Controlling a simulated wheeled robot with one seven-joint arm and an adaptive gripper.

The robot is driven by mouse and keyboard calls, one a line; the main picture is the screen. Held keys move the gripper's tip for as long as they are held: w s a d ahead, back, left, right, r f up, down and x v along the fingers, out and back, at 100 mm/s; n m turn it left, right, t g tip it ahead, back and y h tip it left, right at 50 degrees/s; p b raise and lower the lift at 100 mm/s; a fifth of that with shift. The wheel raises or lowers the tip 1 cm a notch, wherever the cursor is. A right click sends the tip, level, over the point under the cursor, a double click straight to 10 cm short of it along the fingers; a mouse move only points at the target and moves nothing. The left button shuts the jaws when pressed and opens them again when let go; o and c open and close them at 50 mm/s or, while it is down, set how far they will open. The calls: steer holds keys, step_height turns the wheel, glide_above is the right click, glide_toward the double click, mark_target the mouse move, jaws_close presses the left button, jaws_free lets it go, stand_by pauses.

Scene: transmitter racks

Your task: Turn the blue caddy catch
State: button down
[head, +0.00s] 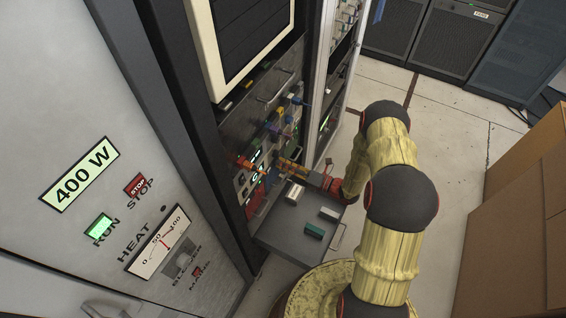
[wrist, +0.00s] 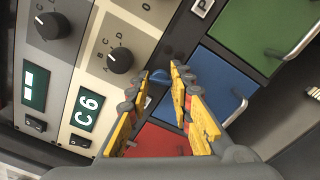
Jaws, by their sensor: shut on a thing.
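The blue caddy (wrist: 222,92) is a square blue front with a silver bar handle at its right edge, in the middle of the wrist view. Its catch (wrist: 158,77), a small blue knob at the caddy's left edge, lies between my fingertips. My gripper (wrist: 164,74), with yellow fingers, is shut on the catch; the fingertips partly hide it. In the head view my gripper (head: 283,165) reaches the rack front from the right, and the catch cannot be made out there.
A green caddy (wrist: 262,35) lies above the blue one and a red caddy (wrist: 155,142) below. Black dials (wrist: 120,60) and a C6 display (wrist: 87,108) are close on the left. A pulled-out tray (head: 285,235) with small blocks is below my arm in the head view.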

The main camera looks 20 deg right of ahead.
steer(key=shift+m+p, duration=0.45)
steer(key=shift+m, duration=1.15)
steer(key=c, duration=1.7)
jaws_free()
steer(key=shift+o, duration=0.2)
steer(key=v, duration=1.2)
